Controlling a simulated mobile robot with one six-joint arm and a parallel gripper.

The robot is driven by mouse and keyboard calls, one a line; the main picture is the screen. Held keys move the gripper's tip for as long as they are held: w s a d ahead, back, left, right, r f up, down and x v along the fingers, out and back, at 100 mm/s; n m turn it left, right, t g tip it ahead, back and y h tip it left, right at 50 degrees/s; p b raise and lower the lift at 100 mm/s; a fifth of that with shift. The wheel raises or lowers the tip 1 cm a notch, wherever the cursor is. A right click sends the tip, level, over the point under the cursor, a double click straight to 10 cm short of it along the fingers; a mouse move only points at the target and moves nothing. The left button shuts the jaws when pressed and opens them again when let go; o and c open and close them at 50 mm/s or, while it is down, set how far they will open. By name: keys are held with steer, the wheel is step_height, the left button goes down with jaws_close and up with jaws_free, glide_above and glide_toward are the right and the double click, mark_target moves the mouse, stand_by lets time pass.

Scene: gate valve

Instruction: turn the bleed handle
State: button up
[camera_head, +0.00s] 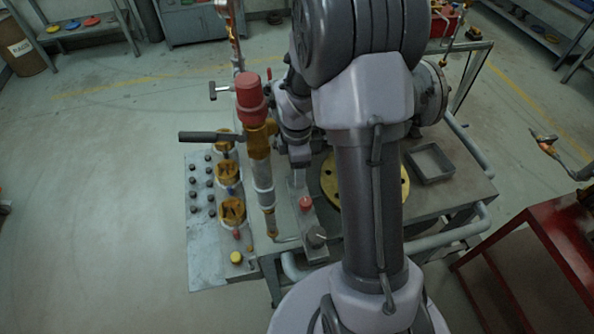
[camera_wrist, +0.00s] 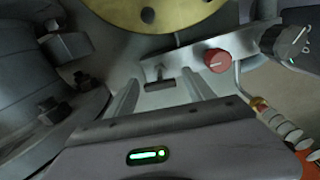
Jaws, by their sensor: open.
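A grey plate (camera_head: 299,190) carries a red knob (camera_head: 305,203) and a dark knob (camera_head: 317,236). In the wrist view the plate (camera_wrist: 190,52) also carries the red knob (camera_wrist: 217,60), a grey knob (camera_wrist: 284,42) and a small dark T-shaped handle (camera_wrist: 158,76), which may be the bleed handle. My gripper (camera_wrist: 163,79) is open. Its two fingers point at the plate, and the small handle appears between their tips; I cannot tell the gap in depth. In the head view my arm hides much of the gripper.
A red-capped brass fitting (camera_head: 251,95) with a black lever (camera_head: 207,136) stands left of my arm. A brass disc (camera_head: 330,183) and a grey tray (camera_head: 430,163) lie on the bench. A side shelf (camera_head: 205,260) holds brass parts and dark nuts. Floor at left is clear.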

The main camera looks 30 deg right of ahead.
jaws_close()
steer(key=shift+m, duration=0.4)
steer(key=m, duration=0.2)
steer(key=shift+m+p, duration=0.4)
steer(key=m, duration=0.4)
steer(key=shift+m, duration=0.4)
steer(key=m, duration=0.4)
steer(key=shift+m, duration=2.3)
